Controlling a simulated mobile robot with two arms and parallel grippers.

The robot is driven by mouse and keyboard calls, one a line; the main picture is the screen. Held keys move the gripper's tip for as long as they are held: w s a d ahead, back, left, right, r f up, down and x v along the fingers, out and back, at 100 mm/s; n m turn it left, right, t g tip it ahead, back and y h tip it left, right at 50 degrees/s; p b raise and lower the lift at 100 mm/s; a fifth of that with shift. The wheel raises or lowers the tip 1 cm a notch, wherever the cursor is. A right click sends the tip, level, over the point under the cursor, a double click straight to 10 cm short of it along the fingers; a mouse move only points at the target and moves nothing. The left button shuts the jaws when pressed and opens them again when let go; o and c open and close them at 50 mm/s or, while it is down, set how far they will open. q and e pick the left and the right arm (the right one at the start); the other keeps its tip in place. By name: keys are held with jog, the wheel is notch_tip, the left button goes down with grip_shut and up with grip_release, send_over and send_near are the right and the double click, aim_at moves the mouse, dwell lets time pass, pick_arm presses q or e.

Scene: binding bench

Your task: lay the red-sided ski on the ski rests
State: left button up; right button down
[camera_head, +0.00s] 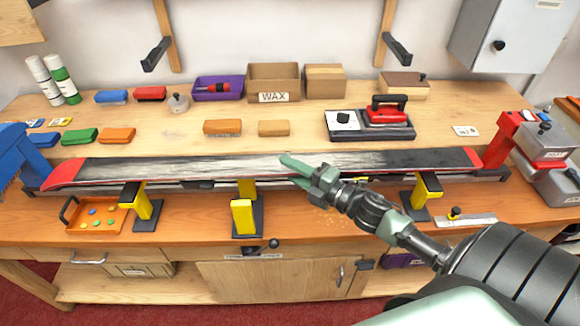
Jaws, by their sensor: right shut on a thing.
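The red-sided ski (200,167) has a dark, streaked face and red ends. It lies lengthwise across the bench, left to right, above the yellow and black ski rests, one at left (142,205), one in the middle (242,217) and one at right (419,206). I cannot tell whether it touches their tops. My right gripper (298,170) is shut on the ski near its middle, at the front edge. The fingers cover a small part of it. My left gripper is not in view.
A blue clamp-like stand (22,150) and a red one (502,138) flank the ski's ends. Behind it are a red iron (388,110), a wax box (273,83) and several coloured blocks. An orange tray (97,214) is at front left.

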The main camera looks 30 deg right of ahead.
notch_tip(320, 180, down, 6)
jog(key=b, duration=0.4)
jog(key=shift+b, duration=0.3)
jog(key=shift+f, duration=0.2)
dwell(0.6)
jog(key=c, duration=1)
grip_release()
jog(key=shift+c, duration=0.2)
jog(key=b+v, duration=0.1)
jog(key=v, duration=0.7)
jog(key=shift+b, duration=0.4)
jog(key=shift+f, duration=0.15)
